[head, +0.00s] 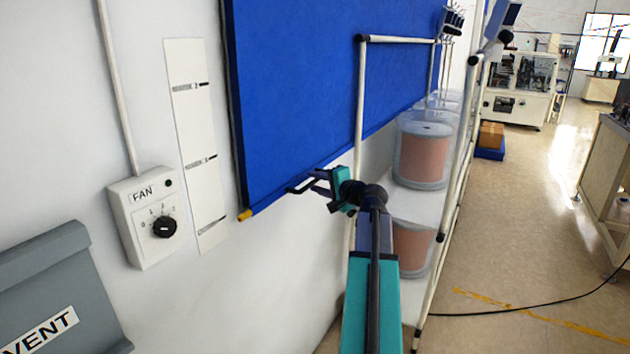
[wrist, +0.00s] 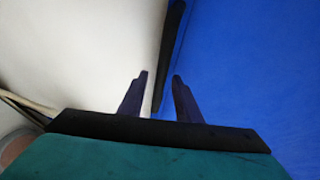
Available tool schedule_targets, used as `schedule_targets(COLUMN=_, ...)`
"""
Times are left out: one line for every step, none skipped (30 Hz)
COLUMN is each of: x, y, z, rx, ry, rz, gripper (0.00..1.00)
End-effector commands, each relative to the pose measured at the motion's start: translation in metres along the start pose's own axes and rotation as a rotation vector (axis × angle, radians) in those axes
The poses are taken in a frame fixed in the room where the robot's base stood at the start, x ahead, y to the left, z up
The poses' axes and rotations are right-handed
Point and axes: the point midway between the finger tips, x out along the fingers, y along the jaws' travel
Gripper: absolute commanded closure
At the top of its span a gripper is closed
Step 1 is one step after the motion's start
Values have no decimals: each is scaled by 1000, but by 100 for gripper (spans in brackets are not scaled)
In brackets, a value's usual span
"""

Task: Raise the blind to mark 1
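The blue blind (head: 300,90) hangs on the white wall, and its bottom edge slopes up to the right in the head view. A yellow tip (head: 245,214) is at its lower left corner, a little above the height of the lowest mark on the white scale strip (head: 203,130). The strip's top mark reads 2; the middle mark's label is small and looks like 1. My gripper (head: 291,187) is open in front of the blind's lower edge. In the wrist view its fingers (wrist: 160,76) are apart, with the blue blind (wrist: 250,60) right and a dark edge strip (wrist: 169,55) between them.
A fan control box (head: 149,217) with a knob and a grey VENT panel (head: 55,285) are left of the strip. A pale pipe frame (head: 358,110) and copper-coloured spools in clear drums (head: 423,155) stand to the right. The floor farther right is open, with a black cable (head: 540,305).

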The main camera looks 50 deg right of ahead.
Motion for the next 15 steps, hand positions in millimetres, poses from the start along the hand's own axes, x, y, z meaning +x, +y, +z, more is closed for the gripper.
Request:
schedule_targets(x=6, y=-1, z=0, rx=0, ry=-1, rz=0, gripper=69)
schedule_targets(x=7, y=-1, z=0, rx=0, ry=-1, rz=0, gripper=69)
schedule_targets(x=10, y=-1, z=0, rx=0, ry=0, rz=0, gripper=69)
schedule_targets(x=11, y=-1, z=0, rx=0, ry=0, rz=0, gripper=69)
schedule_targets(x=12, y=0, z=0, rx=0, ry=0, rz=0, gripper=69)
schedule_targets(x=12, y=0, z=0, rx=0, ry=1, rz=0, gripper=69)
schedule_targets(x=13, y=0, z=0, rx=0, ry=1, rz=0, gripper=69)
schedule_targets(x=13, y=0, z=0, rx=0, ry=1, rz=-1, gripper=69)
schedule_targets(x=13, y=0, z=0, rx=0, ry=1, rz=-1, gripper=69)
schedule_targets(x=13, y=0, z=0, rx=0, ry=1, rz=-1, gripper=69)
schedule_targets(x=13, y=0, z=0, rx=0, ry=1, rz=-1, gripper=69)
schedule_targets(x=13, y=0, z=0, rx=0, ry=1, rz=-1, gripper=69)
schedule_targets(x=13, y=0, z=0, rx=0, ry=1, rz=-1, gripper=69)
schedule_targets(x=13, y=0, z=0, rx=0, ry=1, rz=0, gripper=69)
schedule_targets(x=13, y=0, z=0, rx=0, ry=1, rz=0, gripper=69)
